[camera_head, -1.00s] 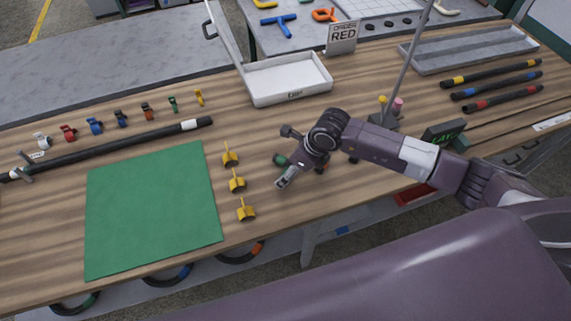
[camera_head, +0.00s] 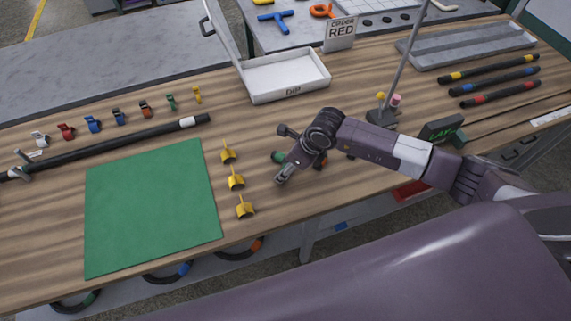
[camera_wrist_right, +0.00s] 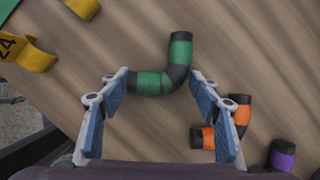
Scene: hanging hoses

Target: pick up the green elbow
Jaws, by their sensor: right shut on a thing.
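The green elbow (camera_wrist_right: 180,52) is a bent piece with green bands and black ends. It lies between the fingers of my right gripper (camera_wrist_right: 160,84) in the right wrist view. Its left black end meets the left finger and its bend is against the right finger, so the gripper is shut on it. In the head view the green elbow (camera_head: 278,157) shows partly beside my right gripper (camera_head: 284,154), low at the table. I cannot tell whether it still touches the wood. My left gripper is not in view.
An orange elbow (camera_wrist_right: 238,112) lies close by the right finger, with a purple one (camera_wrist_right: 281,155) beyond it. Yellow clips (camera_head: 235,182) stand left of the gripper, beside a green mat (camera_head: 150,205). A white tray (camera_head: 288,97) is behind. Wood between clips and gripper is clear.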

